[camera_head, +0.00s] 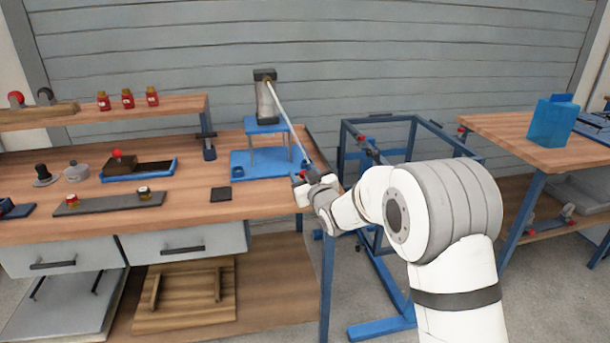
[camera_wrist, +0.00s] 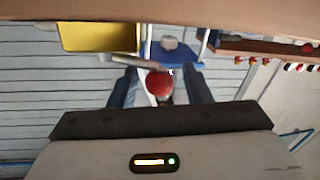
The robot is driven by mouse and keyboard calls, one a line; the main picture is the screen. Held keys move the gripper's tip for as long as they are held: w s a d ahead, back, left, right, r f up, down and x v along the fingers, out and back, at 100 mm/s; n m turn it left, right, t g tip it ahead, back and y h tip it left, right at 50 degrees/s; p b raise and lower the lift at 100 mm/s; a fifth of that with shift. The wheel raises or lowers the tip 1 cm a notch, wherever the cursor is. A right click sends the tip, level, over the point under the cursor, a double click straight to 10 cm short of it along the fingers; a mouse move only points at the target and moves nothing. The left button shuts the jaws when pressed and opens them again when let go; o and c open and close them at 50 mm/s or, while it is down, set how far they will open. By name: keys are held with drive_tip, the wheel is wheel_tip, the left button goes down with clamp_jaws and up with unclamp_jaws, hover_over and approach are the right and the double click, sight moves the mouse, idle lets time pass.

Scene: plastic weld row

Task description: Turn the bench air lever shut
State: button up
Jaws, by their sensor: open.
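The air lever's red rounded knob (camera_wrist: 158,83) shows in the wrist view, between the two dark fingers of my gripper (camera_wrist: 161,90). The fingers stand apart, one on each side of it, and I cannot tell whether either touches it. A grey bar (camera_wrist: 138,62) runs just beyond the knob. In the head view my gripper (camera_head: 308,188) is at the right front edge of the wooden bench (camera_head: 240,203), with a small patch of red at its tip. The lever's body and pivot are mostly hidden there by my gripper.
A blue stand (camera_head: 265,125) with a grey cylinder and a long thin rod slants toward my gripper. A blue metal frame (camera_head: 380,128) stands just right of the bench. A second table (camera_head: 510,140) holds a blue box (camera_head: 552,122). A yellow bin (camera_wrist: 100,37) shows in the wrist view.

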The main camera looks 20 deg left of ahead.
drive_tip(key=shift+c, duration=0.2)
drive_tip(key=c, duration=0.9)
drive_tip(key=shift+w+a+f+m+t+h+b, duration=0.1)
drive_tip(key=shift+a+f+m+t+h+b, duration=0.15)
drive_tip(key=shift+b, duration=0.75)
drive_tip(key=shift+w+a+r+m+t+h+b, duration=0.1)
drive_tip(key=shift+w+m+t+h+b, duration=0.05)
drive_tip(key=shift+m+t+h+b, duration=0.55)
drive_tip(key=shift+w+a+r+m+t+h, duration=0.25)
drive_tip(key=shift+m+h, duration=0.2)
drive_tip(key=shift+h, duration=0.25)
drive_tip(key=shift+w+r+m+t+h, duration=0.1)
drive_tip(key=shift+m+t+h, duration=0.25)
drive_tip(key=shift+h, duration=0.3)
drive_tip(key=shift+w+m+t+h+p, duration=0.15)
drive_tip(key=shift+m+t+h+p, duration=0.15)
drive_tip(key=shift+m+h, duration=0.25)
drive_tip(key=shift+f, duration=0.1)
drive_tip(key=o, duration=0.9)
drive_tip(key=shift+f, duration=0.1)
